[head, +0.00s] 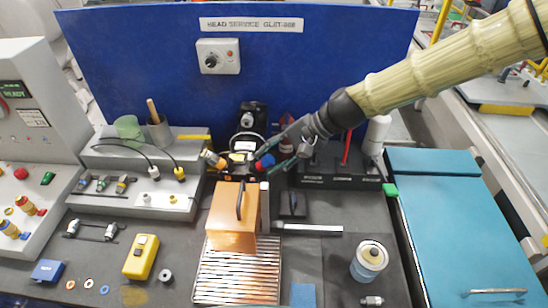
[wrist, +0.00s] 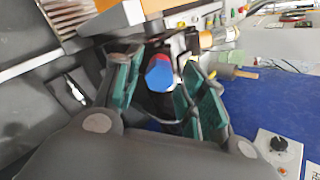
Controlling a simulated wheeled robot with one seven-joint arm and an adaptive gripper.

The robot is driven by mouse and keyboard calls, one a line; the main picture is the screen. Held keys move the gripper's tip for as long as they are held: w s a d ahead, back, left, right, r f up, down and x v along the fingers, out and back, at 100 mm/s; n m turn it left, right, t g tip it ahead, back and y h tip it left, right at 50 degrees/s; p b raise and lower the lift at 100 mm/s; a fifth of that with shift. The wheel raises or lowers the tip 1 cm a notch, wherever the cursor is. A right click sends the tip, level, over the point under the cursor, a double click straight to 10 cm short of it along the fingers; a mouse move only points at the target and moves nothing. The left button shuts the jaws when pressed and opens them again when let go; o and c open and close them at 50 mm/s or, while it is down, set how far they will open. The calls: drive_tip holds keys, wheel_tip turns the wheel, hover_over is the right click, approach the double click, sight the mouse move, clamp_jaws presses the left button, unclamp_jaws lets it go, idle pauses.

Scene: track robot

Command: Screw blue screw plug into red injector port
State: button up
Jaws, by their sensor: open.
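The blue screw plug (head: 267,159) is at the dark fixture in the back middle of the bench. In the wrist view the blue plug (wrist: 158,77) lies between my two green-padded fingers. The red injector port (head: 259,166) shows as a small red part right beside the plug, and as a red edge (wrist: 162,58) against it in the wrist view. I cannot tell how deep the plug sits. My gripper (head: 266,154) is open around the plug, with gaps visible on both sides in the wrist view (wrist: 160,68).
An orange block with a black handle (head: 229,220) stands on a slatted metal rack (head: 222,272) in front of the fixture. A green cup (head: 128,128) and tool holder are at the back left. A black rack (head: 325,170) lies right of the fixture.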

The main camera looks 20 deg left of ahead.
drive_tip(key=shift+f+n+b, duration=0.1)
drive_tip(key=shift+n+b, duration=0.45)
drive_tip(key=shift+n, duration=0.15)
drive_tip(key=n+b, duration=0.2)
drive_tip(key=n, duration=0.2)
drive_tip(key=shift+n+b, duration=0.3)
drive_tip(key=n+b, duration=0.2)
drive_tip(key=n, duration=0.2)
drive_tip(key=shift+n+b, duration=0.3)
drive_tip(key=shift+n, duration=0.7)
drive_tip(key=shift+b, duration=0.35)
